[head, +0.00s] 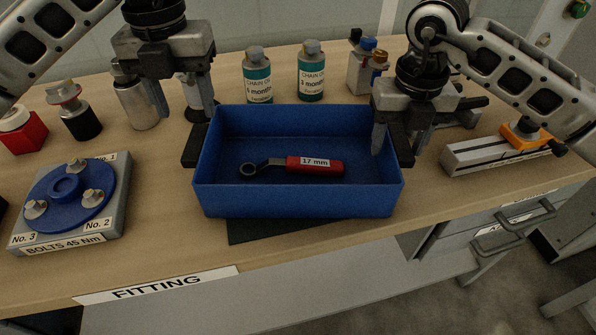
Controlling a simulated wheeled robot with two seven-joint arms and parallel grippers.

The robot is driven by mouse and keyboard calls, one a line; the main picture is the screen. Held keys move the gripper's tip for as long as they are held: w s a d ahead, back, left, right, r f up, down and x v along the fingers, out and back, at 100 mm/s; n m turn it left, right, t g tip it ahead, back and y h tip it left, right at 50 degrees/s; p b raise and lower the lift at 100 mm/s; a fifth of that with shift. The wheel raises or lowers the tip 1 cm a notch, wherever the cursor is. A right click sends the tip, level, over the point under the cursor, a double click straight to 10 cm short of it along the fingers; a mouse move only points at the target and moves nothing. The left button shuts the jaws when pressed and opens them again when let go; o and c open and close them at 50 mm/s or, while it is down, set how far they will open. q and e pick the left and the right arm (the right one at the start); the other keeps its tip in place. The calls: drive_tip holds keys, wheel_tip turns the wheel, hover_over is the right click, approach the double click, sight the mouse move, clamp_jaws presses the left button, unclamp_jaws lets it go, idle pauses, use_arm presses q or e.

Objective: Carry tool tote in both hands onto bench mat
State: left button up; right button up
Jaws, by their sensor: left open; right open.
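The blue tool tote (296,196) is upright over the dark bench mat (265,232), whose front strip shows below it. I cannot tell whether the tote rests fully on the mat. A red-handled 17 mm wrench (314,166) lies inside. Black handles stick out from the tote's left end (193,152) and right end (402,157). My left gripper (187,112) is open above and behind the left handle. My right gripper (399,150) is open at the right handle, one finger inside the tote's wall and one outside.
Two chain oil bottles (257,75) stand behind the tote. A bolt fixture with a blue disc (68,192) is at left, with a red block (22,134) behind it. A vise-like block with an orange part (497,150) is at right. The bench's front edge is close.

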drive_tip(key=shift+r, duration=0.15)
use_arm(q)
wheel_tip(320, 180, up, 4)
drive_tip(key=shift+f, duration=0.1)
use_arm(e)
wheel_tip(320, 180, up, 12)
idle(0.3)
use_arm(q)
drive_tip(key=o, duration=0.4)
drive_tip(key=shift+o, duration=0.2)
drive_tip(key=shift+r, duration=0.2)
wheel_tip(320, 180, up, 7)
drive_tip(key=p, duration=0.6)
use_arm(e)
wheel_tip(320, 180, up, 6)
drive_tip(key=shift+f, duration=0.15)
